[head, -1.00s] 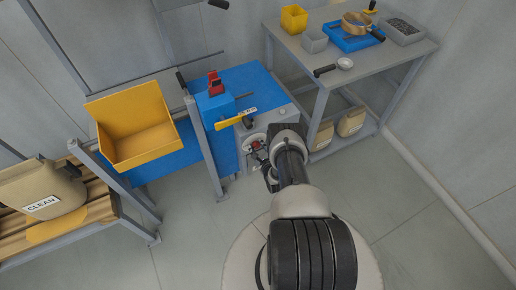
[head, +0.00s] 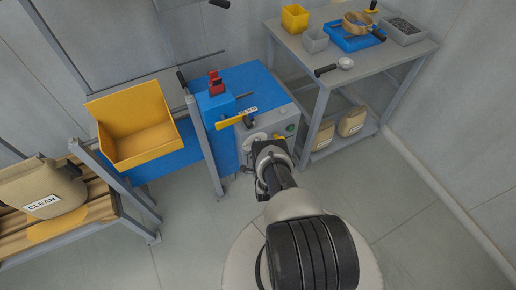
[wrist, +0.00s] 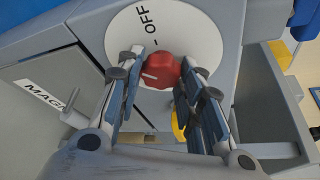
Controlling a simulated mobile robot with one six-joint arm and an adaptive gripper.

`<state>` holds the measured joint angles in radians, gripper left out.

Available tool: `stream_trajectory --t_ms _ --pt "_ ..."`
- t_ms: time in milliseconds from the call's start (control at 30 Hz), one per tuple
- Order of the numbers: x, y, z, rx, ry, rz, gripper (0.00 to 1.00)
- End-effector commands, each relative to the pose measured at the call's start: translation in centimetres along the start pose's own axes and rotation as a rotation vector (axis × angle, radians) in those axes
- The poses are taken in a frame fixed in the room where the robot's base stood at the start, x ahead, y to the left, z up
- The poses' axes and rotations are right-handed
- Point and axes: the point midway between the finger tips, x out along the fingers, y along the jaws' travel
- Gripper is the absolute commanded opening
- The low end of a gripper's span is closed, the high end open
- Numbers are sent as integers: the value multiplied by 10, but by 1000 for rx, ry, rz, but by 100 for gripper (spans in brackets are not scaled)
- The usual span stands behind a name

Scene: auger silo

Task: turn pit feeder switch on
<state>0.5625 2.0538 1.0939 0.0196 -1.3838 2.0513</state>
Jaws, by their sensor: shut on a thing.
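The pit feeder switch is a red knob (wrist: 161,71) on a round white dial (wrist: 205,42) marked OFF, in the wrist view. A short white line shows on the knob's left side, apart from the OFF mark above. My gripper (wrist: 164,68) has one finger on each side of the knob and is shut on it. In the head view, my gripper (head: 267,150) is against the front of the grey control box (head: 276,122), and my wrist hides the knob there. Part of the white dial (head: 255,138) shows beside it.
A yellow hopper (head: 135,125) stands left. A table (head: 385,65) with tools and trays stands right. In the wrist view, a grey open box (wrist: 270,140) lies right of the dial.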

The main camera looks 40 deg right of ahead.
Motion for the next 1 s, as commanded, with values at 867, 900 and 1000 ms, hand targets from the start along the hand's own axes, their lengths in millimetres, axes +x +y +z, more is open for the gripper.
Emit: stream_trajectory --t_ms 867,900,1000 --pt "0 -1 1 -23 -1 -11 54" --pt "0 -1 0 -23 -1 -11 54" --pt "0 -1 0 -23 -1 -11 54"
